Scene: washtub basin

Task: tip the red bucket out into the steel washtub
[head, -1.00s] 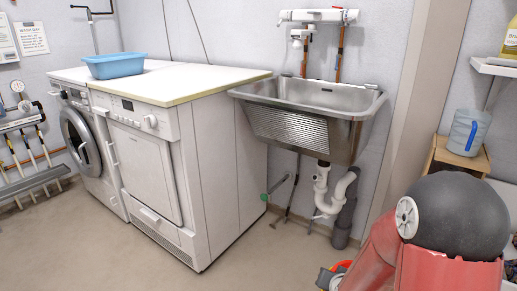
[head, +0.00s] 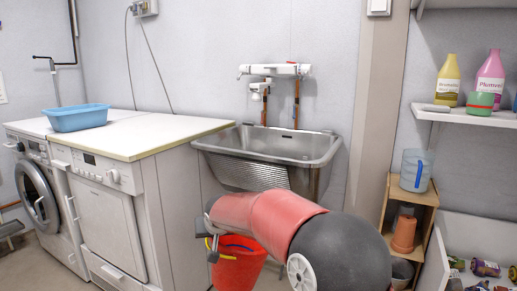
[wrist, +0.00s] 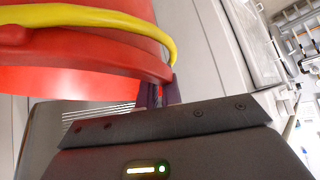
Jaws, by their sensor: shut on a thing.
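The red bucket (head: 238,264) hangs upright in front of and below the steel washtub (head: 305,150) in the head view, partly hidden by my arm. A yellow handle shows on it. In the wrist view the red bucket (wrist: 75,75) fills the upper left, with its yellow handle (wrist: 110,20) across it. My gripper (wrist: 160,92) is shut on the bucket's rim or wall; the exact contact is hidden. In the head view my gripper (head: 212,245) is at the bucket's left side. The washtub is wall-mounted with a ribbed front.
A white-topped counter (head: 140,132) over two front-loading machines adjoins the washtub on the left, with a blue basin (head: 78,117) on it. A faucet (head: 275,72) is above the tub. At right stand a wooden crate (head: 428,200) with a jug and a bottle shelf (head: 470,115).

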